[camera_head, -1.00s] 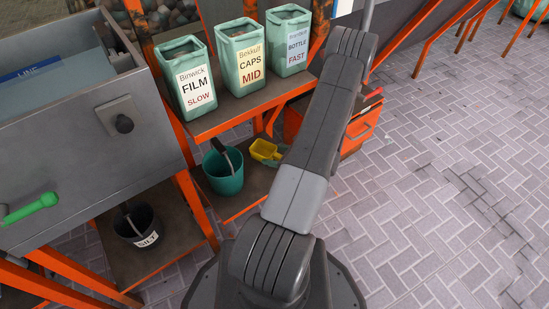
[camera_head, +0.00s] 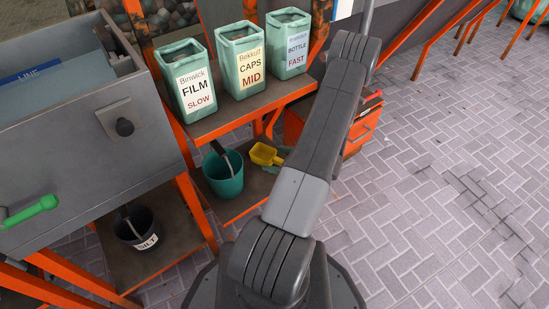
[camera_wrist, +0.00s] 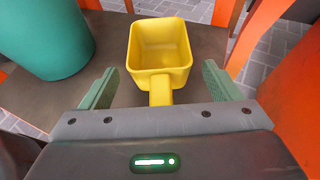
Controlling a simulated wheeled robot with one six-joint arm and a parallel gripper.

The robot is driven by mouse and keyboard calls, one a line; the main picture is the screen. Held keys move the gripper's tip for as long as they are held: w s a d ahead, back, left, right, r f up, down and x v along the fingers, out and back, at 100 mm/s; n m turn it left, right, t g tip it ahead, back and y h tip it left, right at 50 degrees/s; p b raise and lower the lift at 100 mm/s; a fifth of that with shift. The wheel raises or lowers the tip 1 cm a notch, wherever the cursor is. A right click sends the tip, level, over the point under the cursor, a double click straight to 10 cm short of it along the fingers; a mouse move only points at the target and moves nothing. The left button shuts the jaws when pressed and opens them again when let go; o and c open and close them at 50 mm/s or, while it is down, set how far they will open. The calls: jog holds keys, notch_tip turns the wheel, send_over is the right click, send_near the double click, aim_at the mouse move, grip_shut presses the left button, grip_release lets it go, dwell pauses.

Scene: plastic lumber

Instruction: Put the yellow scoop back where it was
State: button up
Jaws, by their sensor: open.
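The yellow scoop (camera_head: 263,154) lies on the low brown shelf, to the right of the teal bucket. In the wrist view the scoop (camera_wrist: 160,52) sits upright with its open side up and its handle pointing toward my gripper (camera_wrist: 165,88). My gripper is open, with its green fingers apart on either side of the scoop's handle and touching nothing that I can see. In the head view my arm hides most of the gripper. The scoop rests on the shelf board (camera_wrist: 118,30).
The teal bucket (camera_head: 224,177) stands close to the left of the scoop; it also shows in the wrist view (camera_wrist: 45,38). Orange posts (camera_wrist: 285,50) flank the shelf. Three labelled green bins (camera_head: 240,62) stand on the shelf above. A black SILT bucket (camera_head: 135,228) stands lower left.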

jog(key=p+v, duration=0.2)
jog(key=v, duration=0.9)
dwell(1.1)
